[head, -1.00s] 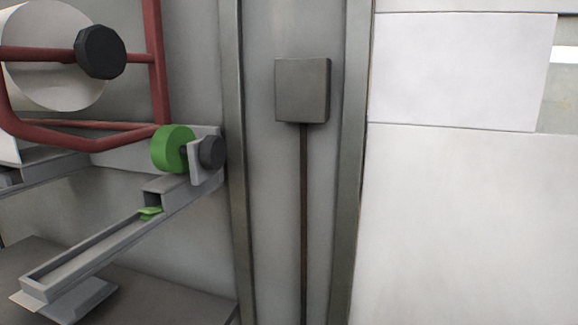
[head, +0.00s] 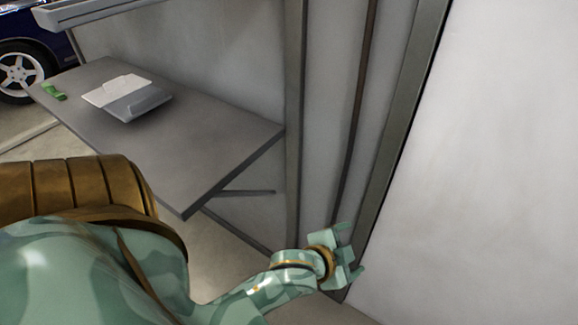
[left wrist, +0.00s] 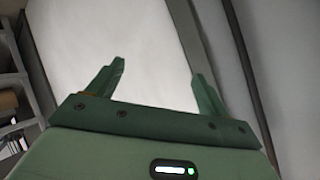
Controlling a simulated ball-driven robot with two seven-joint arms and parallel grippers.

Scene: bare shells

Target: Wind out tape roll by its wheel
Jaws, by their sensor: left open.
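The green tape roll and its dark wheel are not in the head view now. Only a grey rail (head: 110,12), which looks like the lower part of its holder, shows at the top left. My left gripper (head: 350,254) is low at the bottom middle, in front of the wall and well below and right of that rail. In the left wrist view my left gripper (left wrist: 158,72) has its two fingers spread wide with nothing between them. My right gripper is not in view.
A grey table (head: 190,125) juts from the wall at the left. On it lie a white and grey folded piece (head: 127,95) and a small green object (head: 54,91). A dark car (head: 25,70) stands beyond. A pale panel (head: 480,170) fills the right.

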